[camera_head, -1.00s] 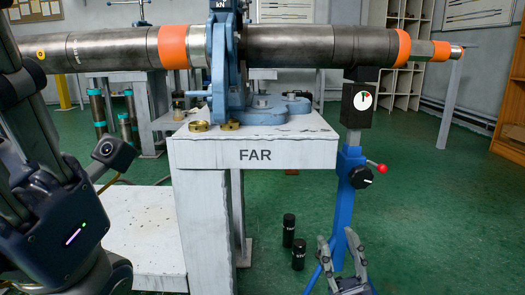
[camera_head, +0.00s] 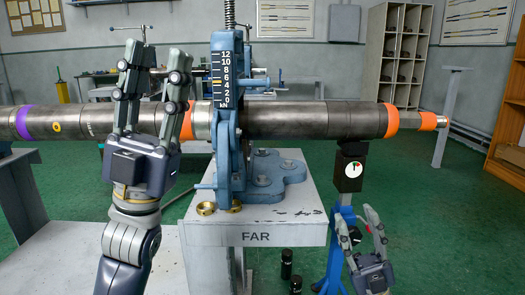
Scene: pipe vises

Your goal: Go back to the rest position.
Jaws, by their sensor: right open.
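My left gripper (camera_head: 155,58) points upward in the camera_head view, in front of the long dark pipe (camera_head: 290,118). Its fingers stand apart with nothing between them, and it hides part of the pipe and its left orange band. My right gripper (camera_head: 357,210) is low at the right, beside the blue support stand (camera_head: 335,262). Its fingers are spread and empty. The pipe lies level through the blue vise (camera_head: 226,130), which has a scale from 0 to 12.
The vise stands on a white bench (camera_head: 262,212) marked FAR, with brass rings (camera_head: 206,208) at its front. The stand's round gauge (camera_head: 353,168) is under the pipe. Two black cylinders (camera_head: 286,264) stand on the green floor below. Shelves (camera_head: 398,45) are at the back.

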